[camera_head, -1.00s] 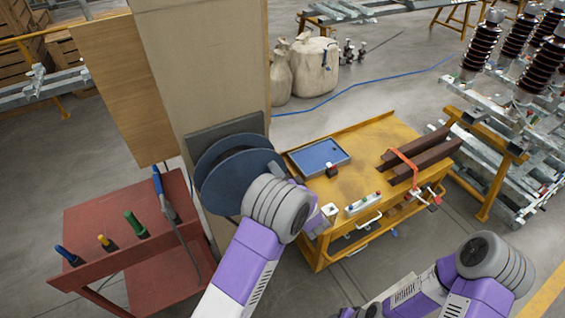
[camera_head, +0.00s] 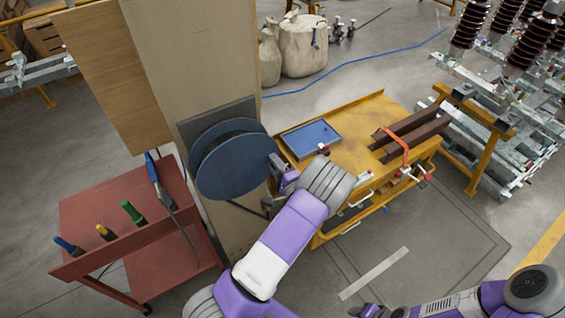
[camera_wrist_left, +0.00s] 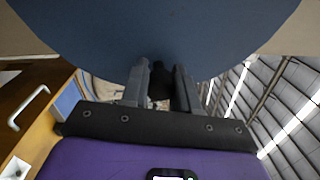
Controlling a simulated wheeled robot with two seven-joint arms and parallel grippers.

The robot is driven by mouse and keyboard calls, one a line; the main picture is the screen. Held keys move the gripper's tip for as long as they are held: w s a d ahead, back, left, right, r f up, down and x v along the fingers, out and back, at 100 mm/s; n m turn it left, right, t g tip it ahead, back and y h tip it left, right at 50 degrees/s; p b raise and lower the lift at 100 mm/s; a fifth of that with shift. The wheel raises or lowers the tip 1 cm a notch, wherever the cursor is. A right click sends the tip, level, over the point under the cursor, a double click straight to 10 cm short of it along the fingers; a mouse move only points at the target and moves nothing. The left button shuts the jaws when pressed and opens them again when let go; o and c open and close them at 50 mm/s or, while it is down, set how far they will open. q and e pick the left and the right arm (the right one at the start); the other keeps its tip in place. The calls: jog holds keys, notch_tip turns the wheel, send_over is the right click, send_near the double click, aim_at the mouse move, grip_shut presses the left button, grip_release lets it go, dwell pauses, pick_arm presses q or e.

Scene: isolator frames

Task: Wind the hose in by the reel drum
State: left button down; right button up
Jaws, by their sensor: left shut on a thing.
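The blue reel drum (camera_head: 232,168) hangs on a dark plate on the tall beige panel. Its blue disc also fills the top of the left wrist view (camera_wrist_left: 160,30). My left gripper (camera_head: 274,163) is at the drum's right edge. In the left wrist view its two fingers (camera_wrist_left: 160,88) are shut on a small dark handle (camera_wrist_left: 160,75) in front of the disc. The blue hose (camera_head: 350,66) lies in a curve on the floor behind and passes out of sight behind the panel. My right gripper (camera_head: 358,311) is at the bottom edge, too cut off to read.
A yellow cart (camera_head: 365,150) with a blue tray (camera_head: 311,139) and brown bars stands close to the right of the drum. A red cart (camera_head: 150,265) with several coloured-handled tools is at left. Sacks (camera_head: 303,45) stand behind. Floor at front right is clear.

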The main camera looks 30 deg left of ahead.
pick_arm(q)
jog(key=shift+s+f, duration=0.1)
jog(key=shift+f, duration=0.1)
jog(key=c, duration=0.8)
grip_release()
jog(key=shift+c, duration=0.2)
jog(key=shift+d+r, duration=0.1)
jog(key=b+v, duration=0.1)
jog(key=v, duration=0.6)
jog(key=shift+d, duration=0.2)
